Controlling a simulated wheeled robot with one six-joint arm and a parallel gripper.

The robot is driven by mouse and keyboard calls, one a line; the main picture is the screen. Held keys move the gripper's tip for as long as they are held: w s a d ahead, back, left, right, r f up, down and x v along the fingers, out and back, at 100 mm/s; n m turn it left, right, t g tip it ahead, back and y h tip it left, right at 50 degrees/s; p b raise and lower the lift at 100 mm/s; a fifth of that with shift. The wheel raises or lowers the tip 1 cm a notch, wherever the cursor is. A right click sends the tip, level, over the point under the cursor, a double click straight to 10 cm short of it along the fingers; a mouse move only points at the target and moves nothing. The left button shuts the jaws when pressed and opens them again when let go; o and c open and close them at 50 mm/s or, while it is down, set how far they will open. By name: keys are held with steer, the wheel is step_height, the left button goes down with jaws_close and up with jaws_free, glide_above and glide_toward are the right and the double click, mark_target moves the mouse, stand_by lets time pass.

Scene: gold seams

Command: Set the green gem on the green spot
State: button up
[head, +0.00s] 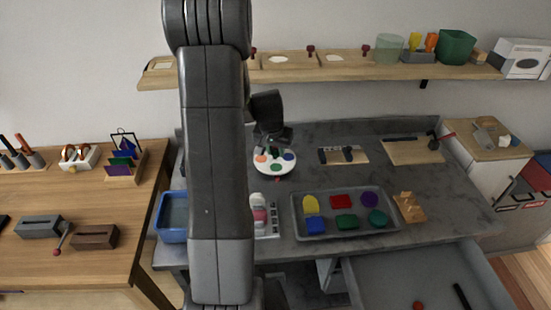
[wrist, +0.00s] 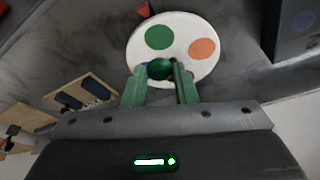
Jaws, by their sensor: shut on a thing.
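A white round board (head: 274,172) lies on the grey worktop and carries orange, blue and green spots. In the wrist view the board (wrist: 178,20) shows its green spot (wrist: 159,37) beyond my fingertips and its orange spot (wrist: 202,48) to the right. The blue spot is mostly hidden behind my left finger and the gem. My gripper (wrist: 160,74) is shut on the dark green gem (wrist: 160,67), over the board's near part, short of the green spot. I cannot tell its exact height. In the head view my gripper (head: 270,144) is at the board's far edge and the gem cannot be made out.
A small red piece (wrist: 144,9) lies beside the board. A grey tray (head: 346,234) with several coloured shapes stands in front, right of a blue bin (head: 172,224). A wooden board (head: 343,155) lies to the right. A shelf (head: 330,67) runs along the wall.

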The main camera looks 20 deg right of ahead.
mark_target(275, 155)
step_height(275, 155, down, 5)
steer(key=shift+s+r+p, duration=0.1)
steer(key=shift+r+p, duration=0.1)
steer(key=shift+p, duration=0.1)
steer(key=shift+w+f, duration=0.25)
steer(key=shift+f, duration=0.05)
steer(key=shift+f, duration=0.3)
steer(key=o, duration=0.9)
steer(key=shift+r, duration=0.1)
steer(key=shift+o, duration=0.2)
steer(key=shift+r+p, duration=0.3)
steer(key=shift+r, duration=0.05)
steer(key=b+v, duration=0.1)
steer(key=v, duration=1)
steer(key=shift+r, duration=0.3)
